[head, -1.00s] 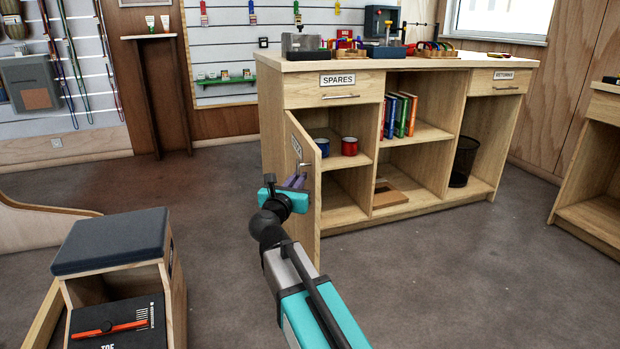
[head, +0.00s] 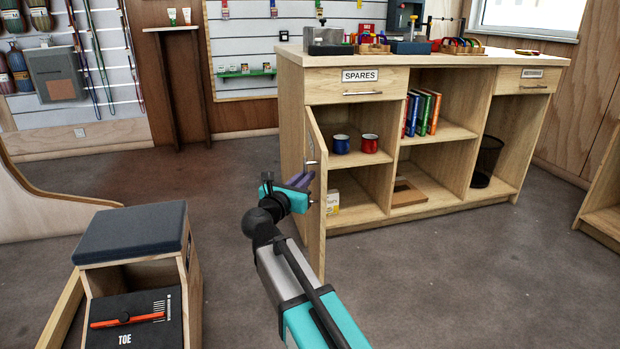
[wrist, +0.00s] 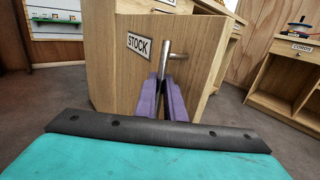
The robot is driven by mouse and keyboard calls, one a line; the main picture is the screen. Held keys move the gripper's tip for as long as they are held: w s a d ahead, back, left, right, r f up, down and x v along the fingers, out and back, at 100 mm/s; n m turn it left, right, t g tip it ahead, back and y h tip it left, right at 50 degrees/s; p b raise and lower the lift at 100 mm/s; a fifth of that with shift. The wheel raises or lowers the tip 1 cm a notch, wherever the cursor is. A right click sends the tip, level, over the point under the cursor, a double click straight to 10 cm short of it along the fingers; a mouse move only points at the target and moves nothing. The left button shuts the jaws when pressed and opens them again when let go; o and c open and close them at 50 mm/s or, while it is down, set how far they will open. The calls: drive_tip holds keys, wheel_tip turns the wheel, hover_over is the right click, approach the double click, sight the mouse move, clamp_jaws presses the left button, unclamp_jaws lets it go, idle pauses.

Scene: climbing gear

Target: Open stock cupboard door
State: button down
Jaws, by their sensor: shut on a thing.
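The stock cupboard door (head: 316,225) stands swung well out from the wooden counter, seen nearly edge-on in the head view. In the wrist view the door (wrist: 112,75) shows its face with a STOCK label (wrist: 138,45) and a metal bar handle (wrist: 173,52). My gripper (head: 302,180) is at the handle; in the wrist view its purple fingers (wrist: 163,98) are shut on the handle's lower part. Inside the open cupboard, a blue mug (head: 341,144) and a red mug (head: 370,143) stand on the shelf. A small pale box (head: 332,199) stands below.
A padded stool-like box (head: 135,235) stands on the floor at the left of my arm. Grey floor (head: 420,290) is clear in front of the counter (head: 440,62). Books (head: 421,113) and a mesh bin (head: 487,161) sit in other bays.

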drive_tip(key=shift+s+f, duration=0.15)
drive_tip(key=shift+s, duration=0.1)
drive_tip(key=c, duration=1.9)
unclamp_jaws()
drive_tip(key=shift+c, duration=0.2)
drive_tip(key=shift+o, duration=0.4)
drive_tip(key=shift+r, duration=0.2)
drive_tip(key=p+v, duration=0.5)
drive_tip(key=v, duration=0.8)
drive_tip(key=shift+s+a, duration=0.15)
drive_tip(key=shift+s, duration=0.2)
